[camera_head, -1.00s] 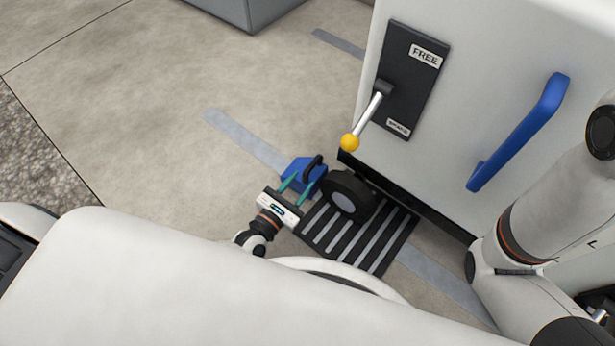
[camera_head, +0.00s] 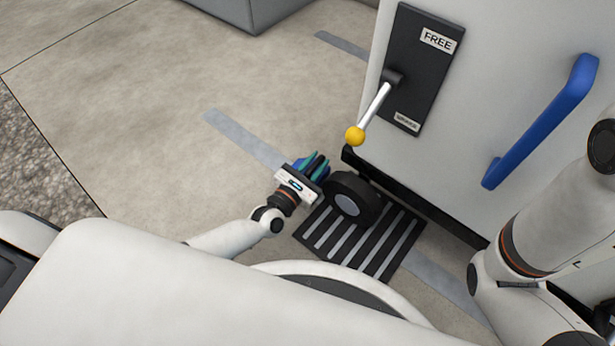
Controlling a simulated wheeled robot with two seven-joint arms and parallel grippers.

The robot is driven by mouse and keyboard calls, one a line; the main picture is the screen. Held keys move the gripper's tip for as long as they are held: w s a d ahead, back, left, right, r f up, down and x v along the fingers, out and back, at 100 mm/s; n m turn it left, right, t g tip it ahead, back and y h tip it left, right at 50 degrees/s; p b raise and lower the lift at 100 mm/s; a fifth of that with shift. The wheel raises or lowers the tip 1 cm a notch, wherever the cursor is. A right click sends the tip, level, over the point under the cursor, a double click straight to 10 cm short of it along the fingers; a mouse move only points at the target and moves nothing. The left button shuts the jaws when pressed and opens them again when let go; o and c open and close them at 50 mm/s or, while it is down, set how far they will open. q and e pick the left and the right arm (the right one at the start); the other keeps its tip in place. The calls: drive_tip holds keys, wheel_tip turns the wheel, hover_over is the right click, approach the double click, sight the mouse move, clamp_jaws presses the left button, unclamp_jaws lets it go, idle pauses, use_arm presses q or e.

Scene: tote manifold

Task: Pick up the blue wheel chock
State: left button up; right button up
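The blue wheel chock (camera_head: 325,167) is on the floor side of the wheel in the head view, just left of the black wheel (camera_head: 351,198). Most of it is hidden behind my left gripper (camera_head: 312,164). The gripper's teal fingers reach over the chock and its dark handle. The fingers are at the handle, but whether they are closed on it cannot be told. My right arm shows at the right edge, and its gripper is out of view.
The white cart body stands at right, with a yellow-knobbed lever (camera_head: 356,135) on a black panel (camera_head: 423,68) and a blue handle (camera_head: 541,121). The wheel rests on a black striped mat (camera_head: 320,234). Open floor lies to the left.

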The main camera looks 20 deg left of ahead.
use_arm(q)
clamp_jaws()
